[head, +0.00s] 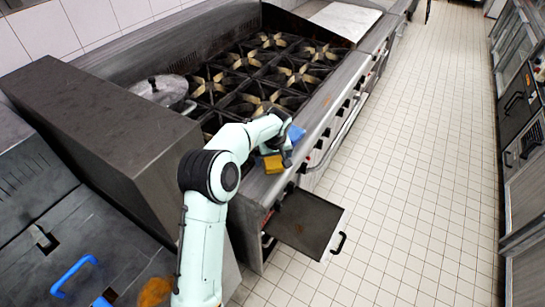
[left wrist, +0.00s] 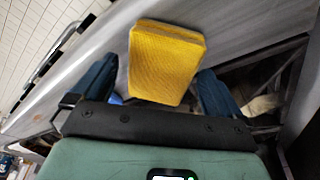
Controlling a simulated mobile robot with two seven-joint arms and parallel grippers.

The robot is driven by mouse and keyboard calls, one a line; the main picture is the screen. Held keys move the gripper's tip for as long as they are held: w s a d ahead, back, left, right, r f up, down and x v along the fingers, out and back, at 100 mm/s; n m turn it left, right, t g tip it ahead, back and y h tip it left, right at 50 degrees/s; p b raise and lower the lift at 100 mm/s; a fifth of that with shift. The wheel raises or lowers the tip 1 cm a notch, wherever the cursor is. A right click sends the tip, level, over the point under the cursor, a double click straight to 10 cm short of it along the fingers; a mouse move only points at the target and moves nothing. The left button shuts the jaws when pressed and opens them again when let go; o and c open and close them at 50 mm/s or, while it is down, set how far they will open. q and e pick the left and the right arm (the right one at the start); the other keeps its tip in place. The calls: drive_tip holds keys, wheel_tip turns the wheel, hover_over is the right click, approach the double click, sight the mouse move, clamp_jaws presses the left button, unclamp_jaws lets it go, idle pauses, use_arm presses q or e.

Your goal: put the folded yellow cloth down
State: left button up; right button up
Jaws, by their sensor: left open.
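The folded yellow cloth (head: 273,164) lies at the steel front ledge of the stove, under my left gripper (head: 284,155). In the left wrist view the cloth (left wrist: 166,62) is a thick yellow pad between the two dark blue fingers of my left gripper (left wrist: 158,88). The fingers are spread wide, with a gap visible beside the cloth. The cloth seems to rest on the ledge, but its underside is hidden. My right gripper is in neither view.
A blue item (head: 296,133) shows just beyond the gripper. Black burner grates (head: 262,75) fill the stove top, with a lidded pot (head: 162,88) at the left. A dark tray with a handle (head: 305,222) juts out below the ledge. The tiled floor (head: 430,130) is clear.

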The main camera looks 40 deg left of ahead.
use_arm(q)
drive_tip(key=v, duration=1.3)
drive_tip(key=shift+p, duration=0.35)
drive_tip(key=shift+a+f, duration=0.1)
drive_tip(key=shift+a, duration=0.05)
